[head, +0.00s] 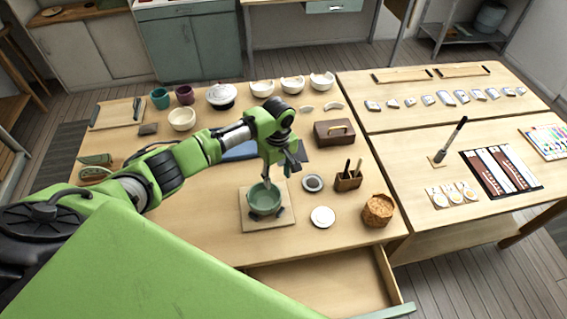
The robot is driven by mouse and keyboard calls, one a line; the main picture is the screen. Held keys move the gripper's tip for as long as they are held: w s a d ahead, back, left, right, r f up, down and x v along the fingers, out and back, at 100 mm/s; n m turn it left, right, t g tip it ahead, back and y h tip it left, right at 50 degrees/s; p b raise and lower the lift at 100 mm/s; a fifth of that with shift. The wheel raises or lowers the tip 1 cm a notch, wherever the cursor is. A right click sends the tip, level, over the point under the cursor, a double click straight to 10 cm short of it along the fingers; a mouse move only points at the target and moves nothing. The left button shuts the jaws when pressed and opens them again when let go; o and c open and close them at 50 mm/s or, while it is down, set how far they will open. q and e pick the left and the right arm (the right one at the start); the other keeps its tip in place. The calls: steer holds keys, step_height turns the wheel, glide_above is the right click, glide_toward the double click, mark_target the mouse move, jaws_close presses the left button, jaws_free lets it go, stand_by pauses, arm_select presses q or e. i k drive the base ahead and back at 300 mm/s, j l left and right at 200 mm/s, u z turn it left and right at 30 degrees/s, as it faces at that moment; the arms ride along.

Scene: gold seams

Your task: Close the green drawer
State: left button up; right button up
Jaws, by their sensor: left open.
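The green drawer (394,311) is pulled out from under the front of the near wooden table. Its pale green front shows at the bottom edge of the head view, and its wooden inside looks empty where visible. My own green body covers the drawer's left part. My left gripper (277,178) is open and points down just above a green bowl (263,206), well above and behind the drawer. I cannot tell whether the fingers touch the bowl. My right gripper is not in view.
The bowl stands on a square board (247,222) near the table's front edge. A white dish (322,216), a brush holder (347,181) and a woven basket (378,211) stand to its right. A second table (420,235) adjoins on the right. Floor shows right of the drawer.

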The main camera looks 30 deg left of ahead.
mark_target(360, 282)
steer(key=k, duration=1.5)
